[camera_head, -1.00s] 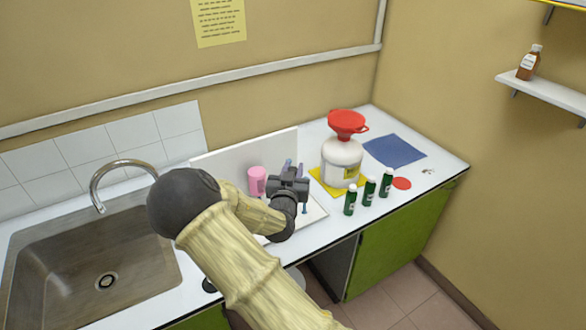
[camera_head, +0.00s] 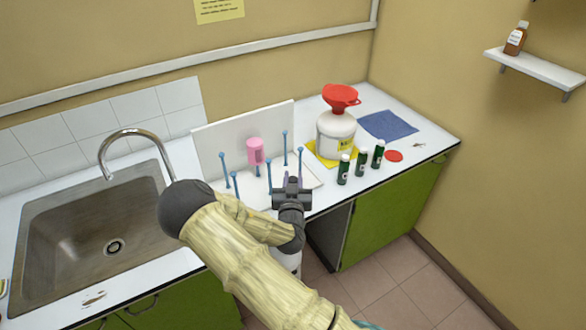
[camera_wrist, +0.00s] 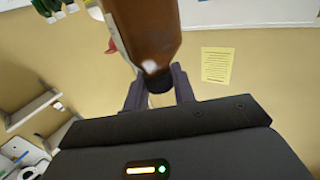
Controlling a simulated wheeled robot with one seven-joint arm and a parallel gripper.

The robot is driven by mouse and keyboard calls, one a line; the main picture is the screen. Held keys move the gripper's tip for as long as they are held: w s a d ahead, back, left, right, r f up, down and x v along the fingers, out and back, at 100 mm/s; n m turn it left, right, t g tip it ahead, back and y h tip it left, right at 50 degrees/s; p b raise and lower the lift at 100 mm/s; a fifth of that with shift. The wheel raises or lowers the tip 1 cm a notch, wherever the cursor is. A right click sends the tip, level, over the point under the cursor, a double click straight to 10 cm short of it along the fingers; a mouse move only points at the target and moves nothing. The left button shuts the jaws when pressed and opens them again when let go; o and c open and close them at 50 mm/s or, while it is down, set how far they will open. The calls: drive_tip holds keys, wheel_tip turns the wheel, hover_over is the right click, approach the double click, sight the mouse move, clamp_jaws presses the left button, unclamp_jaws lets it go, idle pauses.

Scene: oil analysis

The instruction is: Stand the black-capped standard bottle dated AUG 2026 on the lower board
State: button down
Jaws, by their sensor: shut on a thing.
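My gripper (camera_head: 292,185) is in front of the drying rack near the counter's front edge in the head view. In the wrist view my gripper (camera_wrist: 158,92) is shut on a brown bottle (camera_wrist: 148,30) around its black cap (camera_wrist: 154,82). A sliver of white label shows on its left side; no date is readable. In the head view this bottle cannot be made out. The wall board (camera_head: 535,70) at the right, far from my gripper, carries a brown bottle (camera_head: 516,40) with a whitish cap and white label.
A white rack with blue pegs (camera_head: 269,175) and a pink cup (camera_head: 255,150) stands behind my gripper. Right of it are a white jug (camera_head: 335,135) with a red funnel (camera_head: 341,96) and several green bottles (camera_head: 361,163). A sink (camera_head: 95,240) is left.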

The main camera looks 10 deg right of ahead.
drive_tip(key=s+f+n+y+b, duration=0.1)
drive_tip(key=s+f+b, duration=0.3)
drive_tip(key=f, duration=0.7)
drive_tip(key=s+f+n+y+b, duration=0.1)
drive_tip(key=s+f+y+b, duration=0.2)
drive_tip(key=f+b, duration=0.3)
wheel_tip(320, 180, down, 5)
drive_tip(key=shift+s+d+f+n, duration=0.2)
drive_tip(key=shift+s+d+n, duration=0.15)
drive_tip(key=shift+s+n, duration=0.1)
